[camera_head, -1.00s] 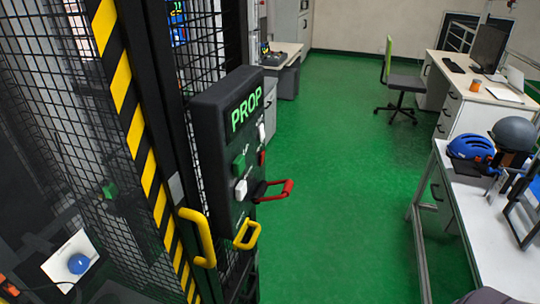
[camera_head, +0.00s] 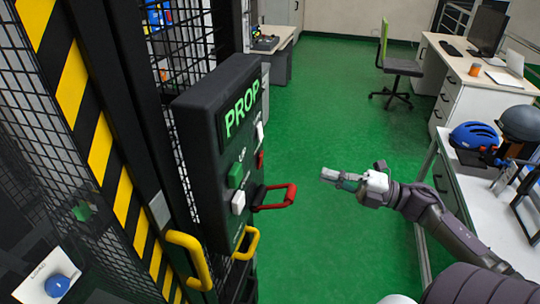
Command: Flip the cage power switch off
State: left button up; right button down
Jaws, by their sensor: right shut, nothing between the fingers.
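The dark control box (camera_head: 205,150) with the green glowing word PROP is mounted on the cage at centre left. A red lever handle (camera_head: 281,197) juts out to the right from its side. On its front are a green button (camera_head: 236,175), a white button (camera_head: 238,203) and a small white switch-like part (camera_head: 259,134); small labels are unreadable. I cannot tell which control is the cage power switch. My right gripper (camera_head: 328,176) is shut and empty, right of the red handle and apart from it, pointing left. My left gripper is not in view.
The mesh cage with a black-and-yellow striped post (camera_head: 85,125) and yellow handles (camera_head: 188,260) fills the left. A white table (camera_head: 505,225) with helmets stands at the right. A desk (camera_head: 470,68) and chair (camera_head: 400,66) stand behind. Green floor (camera_head: 325,110) between is clear.

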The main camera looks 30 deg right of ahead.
jog(key=shift+s+a+r, duration=0.15)
jog(key=shift+s+r, duration=0.05)
jog(key=shift+r, duration=0.05)
jog(key=p, duration=0.5)
send_near(262, 157)
jog(key=x, duration=0.6)
jog(key=shift+w+a+r, duration=0.1)
jog(key=shift+w+r, duration=0.1)
jog(key=shift+w+a+f, duration=0.15)
jog(key=shift+w+a, duration=0.2)
